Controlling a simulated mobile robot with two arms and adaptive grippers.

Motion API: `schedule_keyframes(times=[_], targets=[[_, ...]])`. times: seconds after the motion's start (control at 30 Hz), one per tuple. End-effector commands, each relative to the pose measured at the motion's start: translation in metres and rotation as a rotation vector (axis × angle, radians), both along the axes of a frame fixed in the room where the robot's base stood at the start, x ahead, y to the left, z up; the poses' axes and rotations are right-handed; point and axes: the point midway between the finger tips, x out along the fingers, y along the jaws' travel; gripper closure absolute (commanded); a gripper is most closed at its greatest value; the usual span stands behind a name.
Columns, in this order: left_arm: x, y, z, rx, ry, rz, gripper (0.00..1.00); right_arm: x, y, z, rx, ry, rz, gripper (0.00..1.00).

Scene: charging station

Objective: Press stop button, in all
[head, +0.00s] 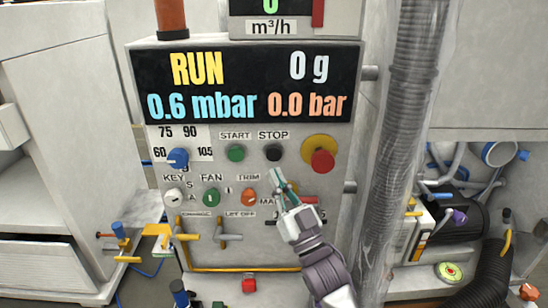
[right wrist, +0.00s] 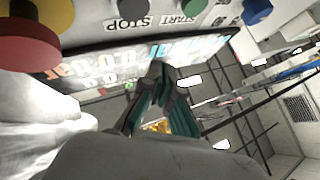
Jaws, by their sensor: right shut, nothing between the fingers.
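The black stop button (head: 273,153) sits under the STOP label on the grey control panel (head: 335,130). In the right wrist view the stop button (right wrist: 143,5) shows at the top edge, partly cut off. My right gripper (head: 281,182) is shut and empty, just below the stop button in the head view. I see a gap between its tips and the button in the picture; the depth between them is hard to judge. In the right wrist view the right gripper (right wrist: 162,76) has its fingertips together. My left gripper is not in view.
The green start button (head: 235,153) is left of the stop button, and the red emergency knob (head: 321,160) is right of it. An orange trim knob (head: 249,196) lies below. The display (head: 245,82) reads RUN. A thick ribbed hose (head: 403,120) hangs right of the panel.

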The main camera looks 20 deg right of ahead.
Motion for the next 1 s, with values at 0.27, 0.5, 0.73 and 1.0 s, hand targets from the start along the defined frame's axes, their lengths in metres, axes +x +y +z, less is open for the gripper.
schedule_keyframes(times=[0.27, 0.5, 0.73, 1.0], targets=[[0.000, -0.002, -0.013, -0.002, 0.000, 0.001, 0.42, 0.038, -0.011, -0.002, -0.001, 0.000, -0.001, 1.00], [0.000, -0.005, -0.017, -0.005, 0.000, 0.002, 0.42, 0.053, -0.015, 0.000, 0.000, 0.000, 0.000, 1.00], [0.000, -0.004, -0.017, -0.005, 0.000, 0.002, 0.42, 0.055, -0.016, 0.000, 0.001, 0.001, 0.000, 1.00], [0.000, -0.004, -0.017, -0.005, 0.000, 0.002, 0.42, 0.055, -0.016, 0.000, 0.001, 0.001, 0.000, 1.00]])
